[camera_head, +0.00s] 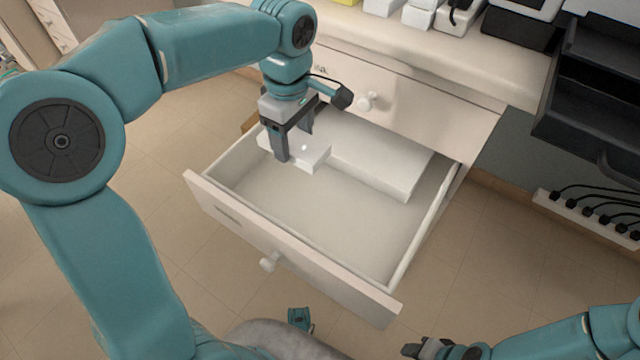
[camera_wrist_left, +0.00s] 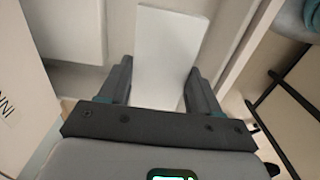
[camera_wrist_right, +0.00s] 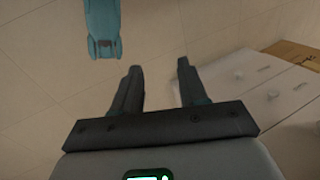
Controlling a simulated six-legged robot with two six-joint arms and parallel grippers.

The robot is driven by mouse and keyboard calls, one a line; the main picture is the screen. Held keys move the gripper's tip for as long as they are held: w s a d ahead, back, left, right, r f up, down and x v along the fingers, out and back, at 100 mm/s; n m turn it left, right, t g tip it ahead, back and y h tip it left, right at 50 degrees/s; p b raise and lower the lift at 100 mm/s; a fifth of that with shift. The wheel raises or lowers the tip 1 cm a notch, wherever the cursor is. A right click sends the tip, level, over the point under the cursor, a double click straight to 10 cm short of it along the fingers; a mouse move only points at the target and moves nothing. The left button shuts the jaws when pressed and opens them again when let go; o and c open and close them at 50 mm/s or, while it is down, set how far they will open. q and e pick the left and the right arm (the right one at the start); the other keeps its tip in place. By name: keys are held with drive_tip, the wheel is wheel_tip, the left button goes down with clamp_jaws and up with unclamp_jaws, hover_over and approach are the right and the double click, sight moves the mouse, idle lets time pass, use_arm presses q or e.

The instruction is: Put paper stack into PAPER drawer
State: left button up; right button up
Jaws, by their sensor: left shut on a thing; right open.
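A small white paper stack (camera_head: 312,155) is between the fingers of my left gripper (camera_head: 294,142), which is shut on it. The stack is at the back left of the open drawer (camera_head: 290,215), over its inside; I cannot tell whether it touches the floor. In the left wrist view the stack (camera_wrist_left: 165,55) shows as a pale slab between both fingers (camera_wrist_left: 158,85). The drawer's front label is too small to read. My right gripper (camera_head: 435,348) is low at the bottom edge, apart from the drawer; in the right wrist view it is open and empty (camera_wrist_right: 158,85).
A larger white block (camera_head: 375,160) lies at the back of the drawer, beside the held stack. The front of the drawer floor is bare. A closed drawer with a round knob (camera_head: 367,101) is above. Black trays (camera_head: 595,95) and a power strip (camera_head: 590,212) are at the right.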

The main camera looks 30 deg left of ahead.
sight(294, 152)
use_arm(q)
wheel_tip(294, 152, down, 16)
drive_tip(key=b, duration=0.5)
drive_tip(key=shift+r+b, duration=0.1)
drive_tip(key=shift+b, duration=0.25)
drive_tip(key=shift+f, duration=0.3)
use_arm(e)
wheel_tip(294, 152, down, 6)
drive_tip(key=w+d, duration=0.1)
drive_tip(key=shift+f, duration=0.15)
use_arm(q)
drive_tip(key=shift+w, duration=0.1)
drive_tip(key=shift+f, duration=0.25)
drive_tip(key=o, duration=1.1)
drive_tip(key=shift+r, duration=0.1)
drive_tip(key=shift+o, duration=0.2)
use_arm(e)
drive_tip(key=shift+f, duration=0.1)
use_arm(q)
wheel_tip(294, 152, up, 12)
drive_tip(key=p, duration=0.4)
drive_tip(key=shift+r+p, duration=0.2)
drive_tip(key=shift+p, duration=0.2)
use_arm(e)
drive_tip(key=r, duration=0.3)
drive_tip(key=s+a+r, duration=0.1)
drive_tip(key=shift+r, duration=0.3)
